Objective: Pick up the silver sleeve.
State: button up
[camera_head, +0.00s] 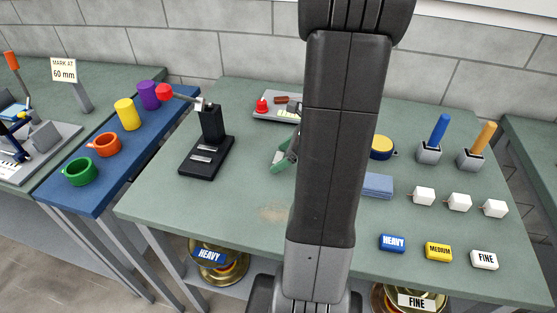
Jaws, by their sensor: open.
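I cannot make out a silver sleeve in the head view. My own dark arm link stands upright in front of the bench and hides part of its middle. My gripper is not in view. A black stand (209,152) with a red-knobbed lever is on the bench, left of my arm. A green and grey item (281,160) shows beside my arm, partly hidden by it.
The green bench (160,208) has clear room at front left. Blue, yellow and white labelled blocks (438,251), white cubes (459,202) and two handled holders (429,151) are at right.

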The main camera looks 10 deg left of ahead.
jog(key=shift+a+f, duration=0.15)
jog(key=c, duration=1.1)
jog(key=shift+o, duration=0.2)
